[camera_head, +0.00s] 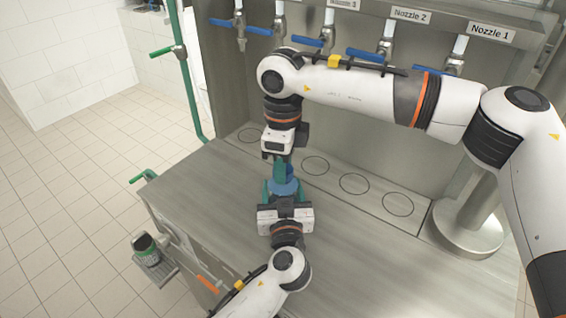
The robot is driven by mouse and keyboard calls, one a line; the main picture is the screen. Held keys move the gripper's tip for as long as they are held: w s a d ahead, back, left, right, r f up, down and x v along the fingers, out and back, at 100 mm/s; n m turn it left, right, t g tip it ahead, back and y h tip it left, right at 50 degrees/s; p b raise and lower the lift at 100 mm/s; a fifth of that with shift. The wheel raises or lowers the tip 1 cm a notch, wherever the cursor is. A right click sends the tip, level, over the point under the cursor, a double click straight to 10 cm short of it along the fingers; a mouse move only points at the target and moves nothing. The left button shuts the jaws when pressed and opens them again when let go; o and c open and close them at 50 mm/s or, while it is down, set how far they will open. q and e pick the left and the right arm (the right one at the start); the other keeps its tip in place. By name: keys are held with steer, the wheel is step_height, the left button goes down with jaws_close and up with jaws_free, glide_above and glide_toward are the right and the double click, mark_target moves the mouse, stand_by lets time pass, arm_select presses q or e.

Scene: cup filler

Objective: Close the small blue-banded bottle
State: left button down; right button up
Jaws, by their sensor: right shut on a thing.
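A blue rounded thing (286,189), which looks like the blue-banded bottle, is above the steel counter in the middle of the view, mostly hidden by the grippers. My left gripper (284,190) reaches it from the front, with one green finger on each side. Whether these fingers press on it I cannot tell. My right gripper (283,168) points straight down just above the blue thing, its teal fingers close together. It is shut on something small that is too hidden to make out. Whether that touches the bottle I cannot tell.
A dark bottle with a green band (147,252) stands on a small side shelf (165,277) at the left. Taps with blue levers (371,55) hang along the back. Marked circles (354,184) on the counter's back strip are empty. The counter (200,195) is clear on the left.

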steer(key=o, duration=1.2)
steer(key=shift+c, duration=0.2)
step_height(320, 180, up, 12)
arm_select(q)
steer(key=shift+c, duration=1.5)
jaws_free()
steer(key=shift+s, duration=0.15)
